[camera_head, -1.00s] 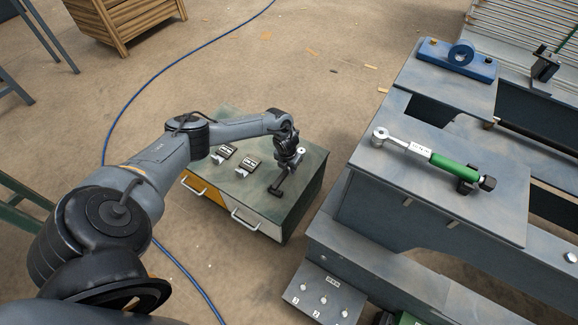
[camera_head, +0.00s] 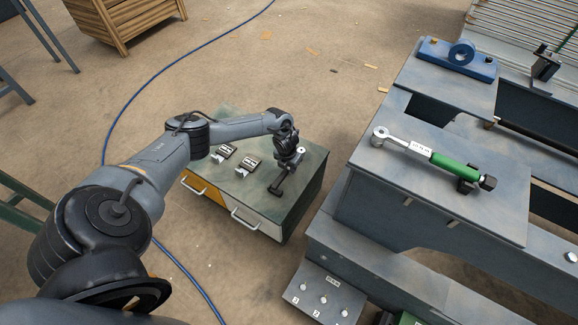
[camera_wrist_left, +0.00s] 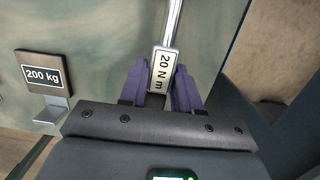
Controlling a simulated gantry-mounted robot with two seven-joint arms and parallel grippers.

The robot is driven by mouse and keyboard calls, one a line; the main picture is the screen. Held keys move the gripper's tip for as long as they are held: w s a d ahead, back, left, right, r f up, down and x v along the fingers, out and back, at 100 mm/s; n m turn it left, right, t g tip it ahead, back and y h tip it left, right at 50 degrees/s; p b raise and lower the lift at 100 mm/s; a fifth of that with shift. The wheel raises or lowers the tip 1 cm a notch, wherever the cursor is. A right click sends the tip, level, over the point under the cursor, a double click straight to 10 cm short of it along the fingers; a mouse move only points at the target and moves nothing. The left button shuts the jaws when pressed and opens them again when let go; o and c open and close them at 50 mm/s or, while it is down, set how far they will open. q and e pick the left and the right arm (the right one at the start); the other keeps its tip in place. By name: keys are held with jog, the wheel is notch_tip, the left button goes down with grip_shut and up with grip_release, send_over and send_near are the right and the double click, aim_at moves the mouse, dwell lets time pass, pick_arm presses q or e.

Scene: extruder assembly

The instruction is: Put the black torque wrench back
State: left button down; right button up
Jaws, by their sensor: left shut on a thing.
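My left gripper (camera_head: 288,160) is over the green-topped cabinet and shut on the black torque wrench (camera_head: 276,189). The wrench's dark end shows below the gripper in the head view, and its small pale head shows just right of it. In the left wrist view, the purple fingers of my left gripper (camera_wrist_left: 160,85) flank the wrench's "20 N m" label (camera_wrist_left: 162,68), with its silver shaft running upward. The rest of the handle is hidden by the gripper. I cannot tell whether the wrench touches the cabinet top. My right gripper is not in view.
A green-handled torque wrench (camera_head: 452,166) lies on the grey bench (camera_head: 400,183) at right. A blue fixture (camera_head: 458,60) stands behind it.

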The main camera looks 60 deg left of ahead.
pick_arm(q)
jog(key=shift+f+b, duration=0.8)
jog(key=shift+f, duration=0.15)
jog(key=c, duration=0.7)
grip_release()
jog(key=shift+r, duration=0.1)
